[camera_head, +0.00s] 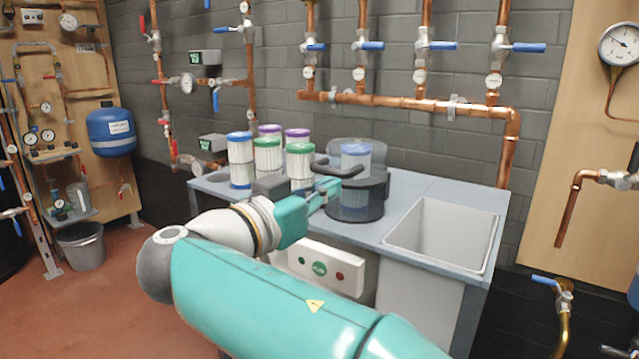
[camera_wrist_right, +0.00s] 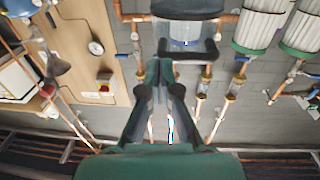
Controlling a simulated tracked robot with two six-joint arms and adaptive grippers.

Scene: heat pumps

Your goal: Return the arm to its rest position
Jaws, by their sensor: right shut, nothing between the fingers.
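My right arm, teal and white, reaches in from the bottom right of the head view across the front of the bench. Its gripper (camera_head: 328,187) is at the left side of a clear housing (camera_head: 362,205) with a dark base and handle. In the right wrist view my right gripper (camera_wrist_right: 160,72) has its fingers together with nothing between them. The housing (camera_wrist_right: 187,30) shows just beyond the fingertips, upside down; I cannot tell whether they touch. A blue-topped filter (camera_head: 356,152) is inside the housing. My left gripper is not in view.
The grey bench (camera_head: 415,185) carries several filters with blue, green and purple tops (camera_head: 240,160), left of the housing. A sink (camera_head: 440,235) is at right. A control panel with buttons (camera_head: 319,267) is on the bench front. Copper pipes (camera_head: 420,103) run along the wall behind.

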